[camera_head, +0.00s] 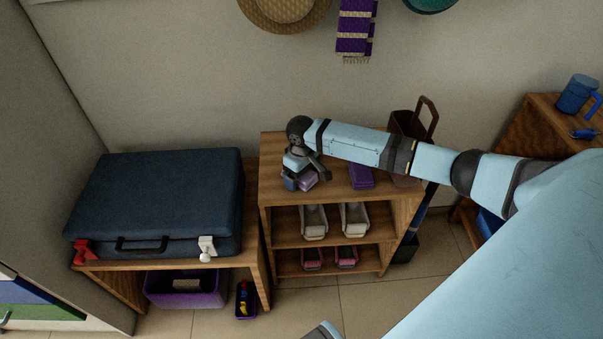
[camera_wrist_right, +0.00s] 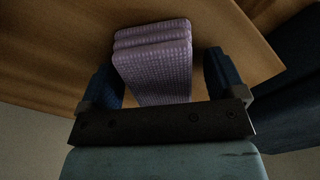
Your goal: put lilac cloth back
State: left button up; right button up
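The lilac cloth (camera_wrist_right: 155,60) is folded in layers and lies on the wooden shelf top in the right wrist view. In the head view only a little of it shows at the left end of the shelf unit's top (camera_head: 335,180), mostly hidden by my gripper. My right gripper (camera_head: 304,184) points down over it. In the wrist view its two dark blue fingers (camera_wrist_right: 162,80) stand apart on either side of the cloth, with a gap showing on the right. My left gripper is not seen.
A purple item (camera_head: 361,176) lies on the same top, under my right arm. Pale bins (camera_head: 314,221) and pink bins (camera_head: 312,259) fill the lower shelves. A dark blue suitcase (camera_head: 160,200) stands left. A brown bag (camera_head: 408,125) is behind, right.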

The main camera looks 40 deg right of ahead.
notch_tip(320, 180, up, 12)
jog(key=p, duration=0.3)
jog(key=s+a+f+n+t+y, duration=0.1)
jog(key=s+a+f, duration=0.25)
jog(key=a, duration=0.25)
jog(key=s+a+f+t+y, duration=0.2)
jog(key=s+a+f, duration=0.15)
jog(key=a, duration=0.25)
jog(key=s+a+f+n+t+y, duration=0.1)
jog(key=s+a+f, duration=0.2)
jog(key=s+a, duration=0.15)
jog(key=s+a+r+t, duration=0.1)
jog(key=s+r+t, duration=0.1)
jog(key=s, duration=0.4)
jog(key=s+a+r+m+t, duration=0.1)
jog(key=s+r+t, duration=0.1)
jog(key=s+t, duration=0.3)
jog(key=shift+s+a+r+m+t, duration=0.3)
jog(key=shift+s+r, duration=0.1)
jog(key=shift+s, duration=0.7)
